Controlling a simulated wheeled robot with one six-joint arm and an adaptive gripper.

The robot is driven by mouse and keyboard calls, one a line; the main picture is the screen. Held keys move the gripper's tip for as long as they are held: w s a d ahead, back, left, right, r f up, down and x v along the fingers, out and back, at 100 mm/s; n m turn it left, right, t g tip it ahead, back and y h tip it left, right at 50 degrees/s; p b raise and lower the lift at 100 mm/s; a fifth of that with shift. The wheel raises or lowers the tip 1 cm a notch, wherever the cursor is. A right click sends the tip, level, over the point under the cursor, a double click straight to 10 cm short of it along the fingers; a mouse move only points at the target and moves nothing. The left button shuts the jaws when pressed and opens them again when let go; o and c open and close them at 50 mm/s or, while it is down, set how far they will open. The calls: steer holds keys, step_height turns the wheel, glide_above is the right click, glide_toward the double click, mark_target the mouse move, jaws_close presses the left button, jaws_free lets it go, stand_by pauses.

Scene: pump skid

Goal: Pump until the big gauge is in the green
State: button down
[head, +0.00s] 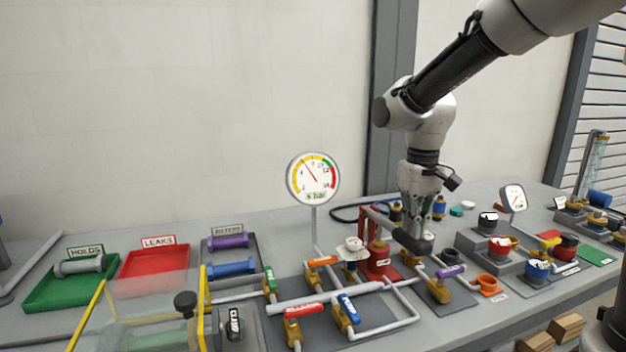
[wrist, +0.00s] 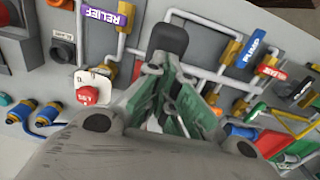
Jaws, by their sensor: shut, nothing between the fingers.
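The big gauge (head: 313,179) stands on a post. My gripper (head: 414,241) is shut and empty, pointing down just right of the frame, close to that arm's end. I cannot tell whether they touch.
A blue valve handle (head: 348,308) labelled PUMP in the wrist view (wrist: 250,52), a red one (head: 304,310) and a purple RELIEF handle (wrist: 102,20) sit on the piping. Green (head: 50,292) and red trays (head: 152,274) lie left. A clear yellow-edged guard (head: 150,310) stands in front.

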mark_target(411, 242)
steer(key=shift+f, duration=2.25)
steer(key=shift+r, duration=4.7)
steer(key=shift+f, duration=0.1)
steer(key=shift+r, duration=2.6)
